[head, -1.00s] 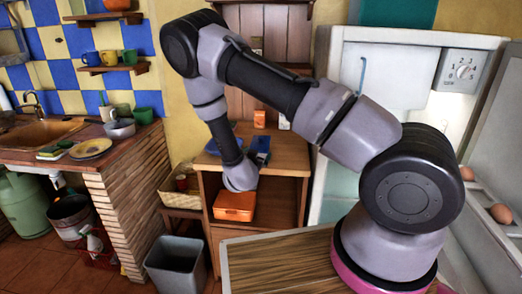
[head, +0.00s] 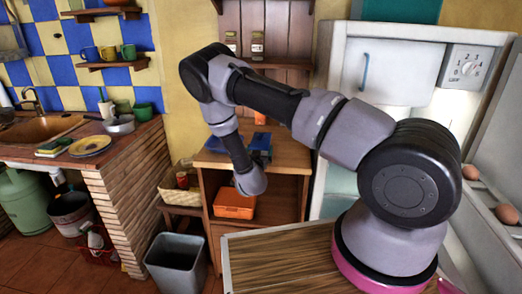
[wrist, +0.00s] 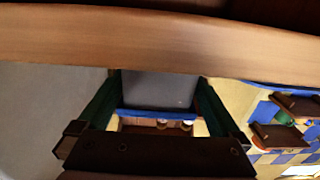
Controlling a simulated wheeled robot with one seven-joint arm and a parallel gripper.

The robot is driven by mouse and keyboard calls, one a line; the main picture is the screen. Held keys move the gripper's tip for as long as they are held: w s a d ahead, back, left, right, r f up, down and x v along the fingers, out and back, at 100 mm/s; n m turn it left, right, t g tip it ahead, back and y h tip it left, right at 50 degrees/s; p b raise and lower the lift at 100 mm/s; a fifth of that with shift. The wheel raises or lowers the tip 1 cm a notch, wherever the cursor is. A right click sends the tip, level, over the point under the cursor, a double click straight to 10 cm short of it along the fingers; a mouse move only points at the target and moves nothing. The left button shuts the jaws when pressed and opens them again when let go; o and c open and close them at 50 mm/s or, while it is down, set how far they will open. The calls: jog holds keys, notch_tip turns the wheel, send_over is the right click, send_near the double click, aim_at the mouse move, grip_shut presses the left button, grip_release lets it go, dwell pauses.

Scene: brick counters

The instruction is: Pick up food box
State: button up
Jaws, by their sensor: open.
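An orange box (head: 234,204), which looks like the food box, sits on the open shelf of the wooden cabinet (head: 290,157) in the head view. The rounded end of my arm is in front of the cabinet, just above and right of the box in the picture. My gripper's fingers do not show clearly in the head view. In the wrist view my gripper (wrist: 160,82) is open, with two green fingers apart. No orange box shows between them; a plain grey surface (wrist: 158,90) lies beyond.
A wooden edge (wrist: 160,40) crosses close in front of the wrist camera. Blue items (head: 259,146) and a small orange item stand on the cabinet top. A grey bin (head: 176,262) stands on the floor at left. A wood-topped surface (head: 275,265) lies in front.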

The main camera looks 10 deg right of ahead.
jog(key=x, duration=0.4)
jog(key=shift+w+d, duration=0.1)
jog(key=shift+w, duration=0.05)
jog(key=c, duration=1.1)
